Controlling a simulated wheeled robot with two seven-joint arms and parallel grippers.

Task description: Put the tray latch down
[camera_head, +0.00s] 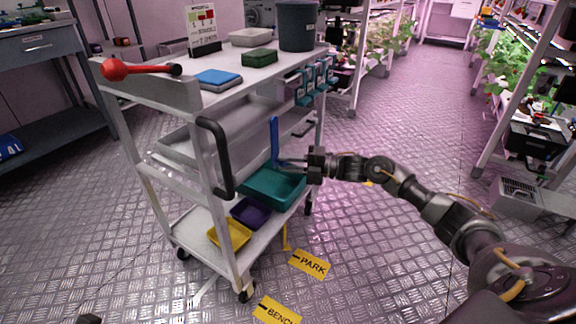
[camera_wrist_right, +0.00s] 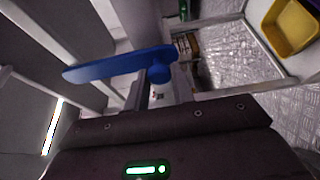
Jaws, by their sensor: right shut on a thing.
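The tray latch (camera_head: 274,138) is a blue bar at the end of the white cart, standing upright above the teal tray (camera_head: 272,187). In the right wrist view the blue latch (camera_wrist_right: 112,66) runs across the picture, with a round hub at its right end. My right gripper (camera_head: 283,162) reaches in from the right and is shut on the latch near its lower end. In the wrist view the fingers (camera_wrist_right: 152,92) meet the latch by the hub. The fingertips are partly hidden behind the blue bar. My left gripper is not clearly visible.
The white cart (camera_head: 190,95) has a black handle (camera_head: 217,150), a red-knobbed lever (camera_head: 135,69) and a grey bin (camera_head: 298,27) on top. Yellow (camera_head: 232,236) and purple (camera_head: 250,211) trays sit low. Floor labels PARK (camera_head: 310,263) and BENCH (camera_head: 277,310) lie in front.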

